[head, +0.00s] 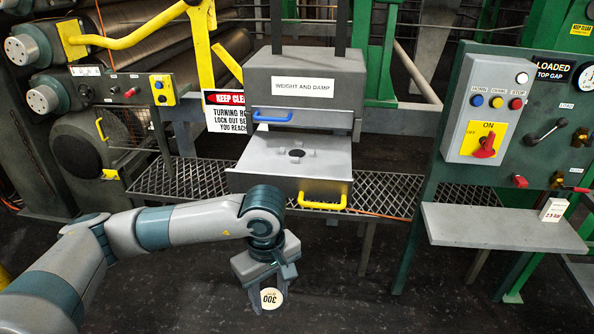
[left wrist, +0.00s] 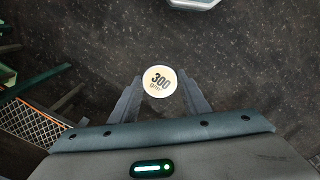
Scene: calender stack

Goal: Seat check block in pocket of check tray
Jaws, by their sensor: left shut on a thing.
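A round pale block marked 300 (head: 270,297), the likely check block, is held below and in front of the check tray. My left gripper (head: 268,293) is shut on it. The left wrist view shows the block (left wrist: 159,81) between the two fingers of the gripper (left wrist: 160,88), its printed face toward the camera. The grey check tray (head: 262,170) is a drawer pulled out under the box labelled WEIGHT AND DAMP, with a yellow handle in front. A dark round spot (head: 297,153) at its middle looks like the pocket. My right gripper is not in view.
The grey box (head: 305,80) overhangs the tray's back, with a blue handle (head: 272,117) below its label. The yellow handle (head: 322,203) sticks out in front. A mesh platform (head: 385,195) lies around the tray. A green panel with a shelf (head: 500,225) stands at right.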

